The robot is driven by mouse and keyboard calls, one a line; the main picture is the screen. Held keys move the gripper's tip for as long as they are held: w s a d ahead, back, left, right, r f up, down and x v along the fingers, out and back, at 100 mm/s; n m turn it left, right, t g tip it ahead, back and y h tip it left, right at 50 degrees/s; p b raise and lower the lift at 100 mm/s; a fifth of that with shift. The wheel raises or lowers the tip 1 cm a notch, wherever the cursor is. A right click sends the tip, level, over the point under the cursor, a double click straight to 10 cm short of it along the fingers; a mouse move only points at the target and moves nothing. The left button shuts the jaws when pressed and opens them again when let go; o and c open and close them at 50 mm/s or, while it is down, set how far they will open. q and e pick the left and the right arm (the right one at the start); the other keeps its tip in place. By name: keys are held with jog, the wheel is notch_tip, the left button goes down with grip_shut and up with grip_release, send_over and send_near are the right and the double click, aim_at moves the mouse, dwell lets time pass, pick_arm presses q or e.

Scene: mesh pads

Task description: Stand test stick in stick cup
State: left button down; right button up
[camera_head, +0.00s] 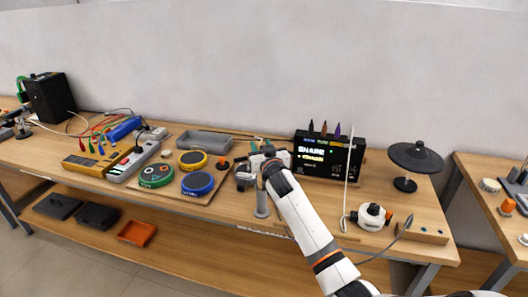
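My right arm reaches in from the bottom right, and its gripper (247,172) is over the middle of the table. Its fingers are small and dark, so I cannot tell whether they are open or hold something. A grey upright cylinder (262,206), perhaps the stick cup, stands just in front of the gripper near the table's front edge, partly behind my arm. A thin dark stick (236,135) shows behind the gripper, near the grey tray; I cannot tell if it is the test stick. My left gripper is not in view.
A black display box (328,157), a thin white pole (349,180) and a black disc on a stand (415,157) are to the right.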

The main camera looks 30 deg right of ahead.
jog(key=b+v, duration=0.1)
jog(key=v, duration=1.1)
jog(key=shift+b, duration=0.4)
notch_tip(320, 180, down, 20)
jog(key=a+n+g+y, duration=0.2)
jog(key=g, duration=0.2)
jog(key=s+a+f+g+y, duration=0.15)
jog(key=s+f, duration=0.25)
jog(key=f, duration=0.4)
jog(key=s+a+f+n+g, duration=0.15)
jog(key=s+f, duration=0.25)
jog(key=f, duration=0.4)
jog(key=s+a+f+g, duration=0.1)
jog(key=s+a+f, duration=0.1)
jog(key=s+f, duration=0.35)
jog(key=s+a+f+n+g+y, duration=0.1)
jog(key=s+a+f+g, duration=0.3)
jog(key=s+f, duration=0.9)
jog(key=s+a+f+g, duration=0.1)
jog(key=s+f, duration=0.2)
jog(key=s, duration=0.4)
jog(key=s+a+f+n+g, duration=0.1)
jog(key=s+a+f, duration=0.1)
jog(key=s, duration=0.6)
jog(key=s+a+f+g+y, duration=0.1)
jog(key=s+f, duration=0.3)
jog(key=s, duration=0.4)
jog(key=shift+a+f+g, duration=0.25)
jog(key=shift+f+g, duration=0.15)
jog(key=shift+g, duration=0.2)
